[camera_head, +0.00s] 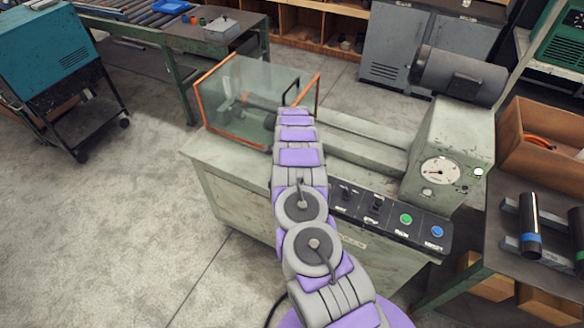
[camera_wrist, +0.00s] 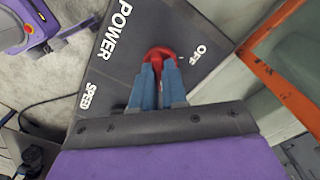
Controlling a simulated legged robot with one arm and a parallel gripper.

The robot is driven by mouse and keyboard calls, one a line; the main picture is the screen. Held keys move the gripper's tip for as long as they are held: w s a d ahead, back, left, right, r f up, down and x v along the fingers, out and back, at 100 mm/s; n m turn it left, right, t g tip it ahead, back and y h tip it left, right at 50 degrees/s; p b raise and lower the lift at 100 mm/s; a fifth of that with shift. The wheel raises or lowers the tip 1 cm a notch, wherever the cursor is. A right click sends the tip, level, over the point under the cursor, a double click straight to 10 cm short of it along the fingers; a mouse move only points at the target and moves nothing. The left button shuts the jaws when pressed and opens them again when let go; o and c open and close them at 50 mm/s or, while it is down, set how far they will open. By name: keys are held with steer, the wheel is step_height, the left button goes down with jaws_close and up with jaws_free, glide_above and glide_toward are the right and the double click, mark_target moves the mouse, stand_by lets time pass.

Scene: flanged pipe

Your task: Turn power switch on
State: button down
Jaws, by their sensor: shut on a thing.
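The power switch (camera_wrist: 158,52) is a red rounded knob on a dark panel (camera_wrist: 165,20) in the wrist view. The panel has white lettering: POWER to the left of the knob, OFF to its right and SPEED at lower left. My gripper (camera_wrist: 160,66) has blue-grey fingers that are closed together on the red knob, with the knob's red top showing beyond the tips. The fingers hide part of the knob, so its exact turn is hard to read. In the head view my own arm hides the switch and gripper.
An orange-edged glass guard (camera_head: 235,95) stands close by on the grey machine; its orange frame (camera_wrist: 280,85) runs right of the panel in the wrist view. Green and blue buttons sit on the front control panel (camera_head: 385,215). Open floor lies to the left.

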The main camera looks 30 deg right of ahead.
steer(key=shift+w+r, duration=0.15)
steer(key=shift+w, duration=0.05)
steer(key=c, duration=1.2)
jaws_free()
steer(key=shift+s, duration=0.1)
steer(key=shift+o, duration=0.2)
step_height(320, 180, up, 17)
steer(key=shift+p, duration=0.45)
